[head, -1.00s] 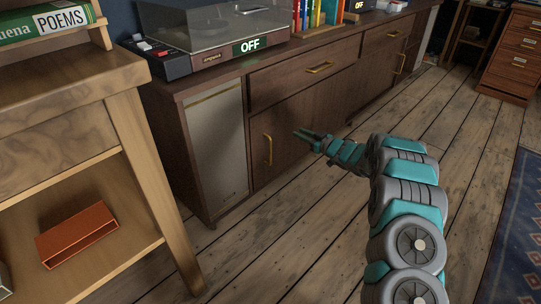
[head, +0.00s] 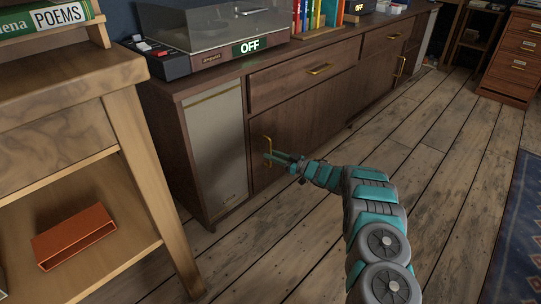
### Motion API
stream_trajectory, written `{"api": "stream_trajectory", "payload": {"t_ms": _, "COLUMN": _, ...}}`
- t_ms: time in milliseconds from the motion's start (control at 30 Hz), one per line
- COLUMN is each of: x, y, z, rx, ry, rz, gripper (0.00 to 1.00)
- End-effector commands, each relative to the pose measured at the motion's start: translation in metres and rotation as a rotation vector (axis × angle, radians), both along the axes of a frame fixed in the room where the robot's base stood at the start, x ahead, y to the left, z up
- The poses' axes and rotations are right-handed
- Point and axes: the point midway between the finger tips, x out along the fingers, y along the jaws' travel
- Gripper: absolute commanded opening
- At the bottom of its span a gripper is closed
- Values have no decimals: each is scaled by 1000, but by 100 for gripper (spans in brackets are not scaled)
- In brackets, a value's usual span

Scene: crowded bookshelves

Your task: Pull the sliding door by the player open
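The player (head: 205,35), a turntable with a clear lid and a green "OFF" display, sits on the left end of a dark wooden cabinet. Below it and to the right is a wooden door (head: 312,120) with a vertical brass handle (head: 267,144) near its left edge. The door looks closed. My gripper (head: 268,158) is at the handle's lower part, its two fingers slightly apart. The fingertips overlap the handle in the picture; I cannot tell whether they touch it. The lower part of the handle is partly hidden by the fingers.
A grey panel (head: 217,145) fills the cabinet front left of the door. A drawer (head: 305,75) is above the door. A light wooden shelf unit (head: 150,185) with an orange box (head: 75,238) stands close at left. The plank floor (head: 450,150) is clear at right.

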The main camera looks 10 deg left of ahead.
Motion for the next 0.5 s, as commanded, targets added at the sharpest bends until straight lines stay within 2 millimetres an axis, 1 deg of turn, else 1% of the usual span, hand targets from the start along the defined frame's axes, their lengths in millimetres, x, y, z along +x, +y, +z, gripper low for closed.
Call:
{"api": "stream_trajectory", "payload": {"t_ms": 133, "x": 4, "y": 8, "z": -1, "rx": -1, "ry": 0, "rz": -1, "gripper": 27}}
{"api": "stream_trajectory", "payload": {"t_ms": 400, "x": 5, "y": 9, "z": 0, "rx": 0, "ry": 1, "rz": -2, "gripper": 27}}
{"api": "stream_trajectory", "payload": {"t_ms": 500, "x": 5, "y": 9, "z": 0, "rx": 0, "ry": 1, "rz": -2, "gripper": 16}}
